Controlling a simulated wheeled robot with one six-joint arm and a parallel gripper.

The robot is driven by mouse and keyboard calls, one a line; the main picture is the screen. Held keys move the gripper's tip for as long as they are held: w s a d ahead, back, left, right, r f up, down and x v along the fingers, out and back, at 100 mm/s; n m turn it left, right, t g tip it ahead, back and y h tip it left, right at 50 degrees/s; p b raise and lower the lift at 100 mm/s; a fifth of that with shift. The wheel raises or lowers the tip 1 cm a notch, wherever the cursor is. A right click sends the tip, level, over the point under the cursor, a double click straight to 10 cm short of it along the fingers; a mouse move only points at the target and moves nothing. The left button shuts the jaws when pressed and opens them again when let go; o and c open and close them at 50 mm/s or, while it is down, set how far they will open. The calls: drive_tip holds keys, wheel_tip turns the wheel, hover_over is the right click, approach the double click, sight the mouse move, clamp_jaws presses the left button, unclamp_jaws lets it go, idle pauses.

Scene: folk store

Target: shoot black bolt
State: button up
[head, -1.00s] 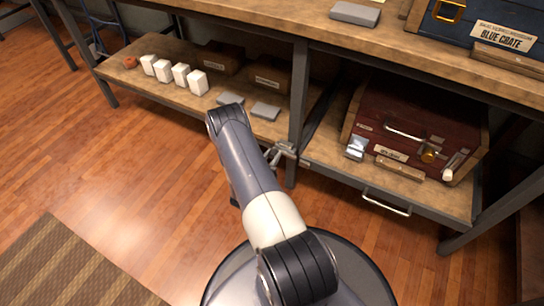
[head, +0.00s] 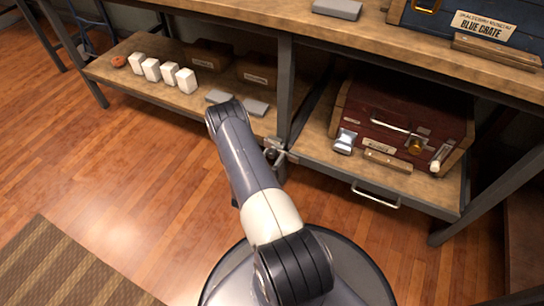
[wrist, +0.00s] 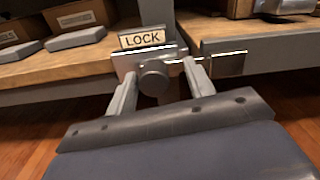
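The bolt is a grey metal slide with a round dark grey knob (wrist: 154,77) on a mounting plate, under a sign reading LOCK (wrist: 142,38) in the wrist view. A short rod runs right from the plate to a second metal plate (wrist: 226,64) across the gap between two shelves. My gripper (wrist: 161,80) is open, one finger left of the knob and one right of it, with visible gaps on both sides. In the head view my gripper (head: 274,155) is at the shelf post, where the bolt is small and partly hidden.
The left shelf holds white blocks (head: 186,80), grey slabs (head: 255,107) and brown boxes (head: 256,72). A dark red case (head: 400,118) sits on the right shelf, above a drawer handle (head: 375,196). A blue crate (head: 480,14) stands on top. Open wooden floor (head: 110,190) lies left.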

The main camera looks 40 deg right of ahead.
drive_tip(key=p+v, duration=0.2)
drive_tip(key=v, duration=0.8)
drive_tip(key=shift+s+a+p, duration=0.15)
drive_tip(key=shift+a+p, duration=0.15)
drive_tip(key=shift+a, duration=0.1)
drive_tip(key=b+x, duration=0.2)
drive_tip(key=x, duration=0.9)
drive_tip(key=shift+b, duration=0.4)
drive_tip(key=shift+w+a, duration=0.25)
drive_tip(key=shift+w, duration=0.2)
drive_tip(key=shift+s+r, duration=0.1)
